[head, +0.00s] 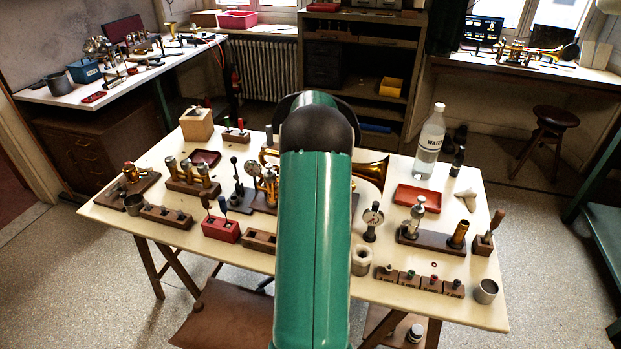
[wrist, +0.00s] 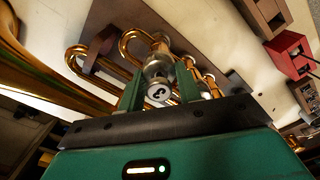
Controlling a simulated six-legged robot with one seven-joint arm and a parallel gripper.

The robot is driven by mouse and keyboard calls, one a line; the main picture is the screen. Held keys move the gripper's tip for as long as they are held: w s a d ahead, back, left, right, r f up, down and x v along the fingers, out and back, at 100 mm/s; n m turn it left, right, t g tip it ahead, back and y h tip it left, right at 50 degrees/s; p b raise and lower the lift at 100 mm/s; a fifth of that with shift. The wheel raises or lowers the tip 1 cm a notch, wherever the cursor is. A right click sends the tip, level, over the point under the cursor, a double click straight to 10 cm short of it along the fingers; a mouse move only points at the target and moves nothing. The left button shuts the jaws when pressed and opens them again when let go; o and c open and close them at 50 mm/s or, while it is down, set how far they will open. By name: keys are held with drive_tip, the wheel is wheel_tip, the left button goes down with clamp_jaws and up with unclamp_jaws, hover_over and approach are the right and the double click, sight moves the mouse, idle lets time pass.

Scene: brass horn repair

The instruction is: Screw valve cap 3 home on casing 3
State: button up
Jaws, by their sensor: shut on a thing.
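In the wrist view my gripper (wrist: 160,80) has its two green fingers closed on the sides of a small silver valve cap (wrist: 158,94). A dark numeral shows on the cap's face, but I cannot tell it surely. A silver casing (wrist: 158,66) of the brass horn (wrist: 88,62) is in line just beyond the cap. I cannot tell whether the threads are engaged. In the head view my green arm hides my gripper, the cap and most of the horn. The horn's bell (head: 371,168) shows to the right of the arm.
The cream workbench (head: 340,290) is crowded. A red tray (head: 416,197), water bottle (head: 429,145) and dial gauge (head: 373,220) stand right of my arm. A red block (head: 221,229) with tools stands left. Brass tubing (wrist: 130,45) runs close beside my fingers.

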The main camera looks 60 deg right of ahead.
drive_tip(key=shift+m, duration=1.2)
drive_tip(key=shift+m, duration=1.1)
drive_tip(key=m, duration=0.3)
drive_tip(key=shift+s+d, duration=0.1)
drive_tip(key=shift+m, duration=0.8)
drive_tip(key=m, duration=0.3)
drive_tip(key=shift+m, duration=0.3)
